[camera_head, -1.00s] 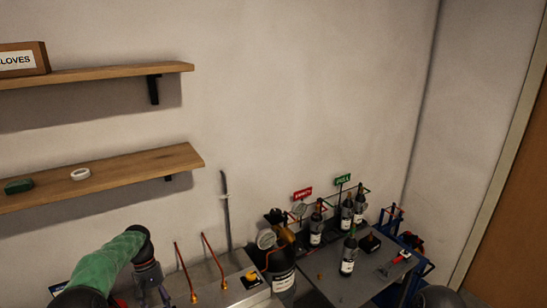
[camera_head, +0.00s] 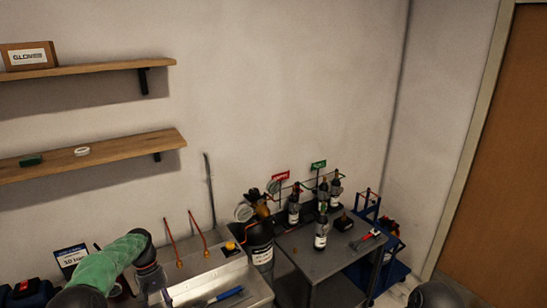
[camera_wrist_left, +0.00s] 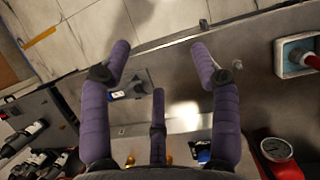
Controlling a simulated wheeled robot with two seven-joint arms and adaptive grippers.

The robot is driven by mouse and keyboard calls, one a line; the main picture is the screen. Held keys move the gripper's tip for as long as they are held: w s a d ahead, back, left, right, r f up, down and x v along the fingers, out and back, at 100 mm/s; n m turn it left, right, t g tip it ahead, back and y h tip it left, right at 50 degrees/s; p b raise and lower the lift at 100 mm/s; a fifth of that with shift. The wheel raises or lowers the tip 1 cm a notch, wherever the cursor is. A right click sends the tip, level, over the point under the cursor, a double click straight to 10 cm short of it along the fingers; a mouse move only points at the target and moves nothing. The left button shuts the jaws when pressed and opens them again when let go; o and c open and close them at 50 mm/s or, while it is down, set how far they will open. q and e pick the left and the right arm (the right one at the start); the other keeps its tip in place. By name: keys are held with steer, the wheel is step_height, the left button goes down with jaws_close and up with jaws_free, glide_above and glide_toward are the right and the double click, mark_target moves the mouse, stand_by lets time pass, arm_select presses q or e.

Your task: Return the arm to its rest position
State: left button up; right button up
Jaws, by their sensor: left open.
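My left arm (camera_head: 113,262), in a green sleeve, comes in from the lower left in the head view, bent over the left end of the steel bench. Its gripper is mostly cut off or hidden there. In the left wrist view my left gripper (camera_wrist_left: 160,62) has its purple fingers spread wide with nothing between them. The bench top (camera_wrist_left: 185,85) and a small dark object (camera_wrist_left: 130,86) show beyond the fingers; I cannot tell the height above them. My right gripper is not in view; only a dark rounded part of mine shows at the bottom right.
A steel bench (camera_head: 190,285) holds copper pipes and a blue-handled tool (camera_head: 226,295). To its right, a grey table (camera_head: 330,258) bears several dark bottles. Shelves (camera_head: 110,152) hang at left.

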arm_select(q)
steer(key=s+d+f+m+t+b, duration=0.1)
steer(key=s+d+f+b, duration=0.1)
steer(key=d+f, duration=0.45)
steer(key=s+d+f+m+h+b, duration=0.1)
steer(key=s+d+f, duration=0.2)
steer(key=f, duration=0.6)
steer(key=s+d+f+m+t+b, duration=0.15)
steer(key=d+f, duration=0.25)
steer(key=f, duration=0.4)
steer(key=s+d+f+m+b, duration=0.1)
steer(key=s+d+f, duration=0.4)
steer(key=s, duration=0.5)
steer(key=s+d+f+t+b, duration=0.1)
steer(key=s+d+f+b, duration=0.3)
steer(key=s, duration=0.7)
steer(key=shift+s+d+f+m, duration=0.25)
steer(key=shift+d+f+m, duration=0.1)
steer(key=shift+d, duration=0.75)
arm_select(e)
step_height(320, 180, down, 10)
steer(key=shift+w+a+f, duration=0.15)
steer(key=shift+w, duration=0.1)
